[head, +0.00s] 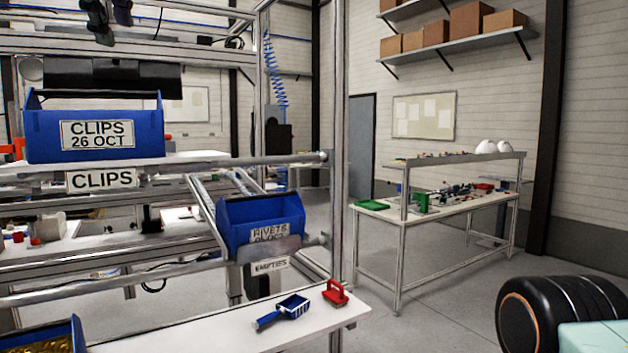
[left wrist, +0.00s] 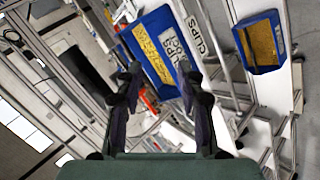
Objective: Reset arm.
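My left gripper (head: 108,18) shows at the top left edge of the head view, raised above the shelf with the blue bin labelled CLIPS 26 OCT (head: 95,128). In the left wrist view its two dark fingers (left wrist: 160,82) stand apart with a gap between them, and nothing is held. The clips bin (left wrist: 152,50) lies beyond the fingers there, with yellow contents, apart from them as far as I can tell. My right gripper is in neither view.
A blue bin (head: 260,222) sits tilted on a lower rack. A blue scoop (head: 284,311) and a red-handled item (head: 336,293) lie on the white bench (head: 225,335). Metal rack posts (head: 340,130) stand close by. Open floor leads to a workbench (head: 450,212) at right.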

